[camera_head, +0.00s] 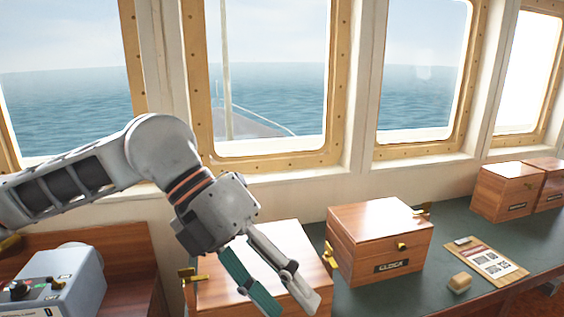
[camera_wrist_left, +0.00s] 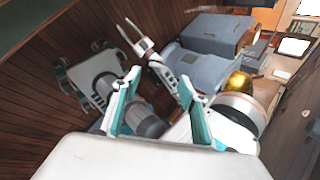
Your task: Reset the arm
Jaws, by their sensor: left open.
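My left gripper (camera_head: 290,304) comes in from the left and points down to the right. It is open and holds nothing that I can see. In the head view its fingers overlap the nearest wooden box (camera_head: 288,240). I cannot tell how far above or in front of the box they are. Its teal-padded fingers also show spread apart in the left wrist view (camera_wrist_left: 158,90), with nothing clearly gripped between them. My right gripper is not seen in the head view.
A second wooden box (camera_head: 375,222) with brass fittings stands on the dark green counter (camera_head: 430,265). A clipboard (camera_head: 490,259) and a small tan block (camera_head: 460,283) lie right of it. More wooden boxes (camera_head: 507,190) stand farther right. A blue-grey device (camera_head: 68,278) sits lower left.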

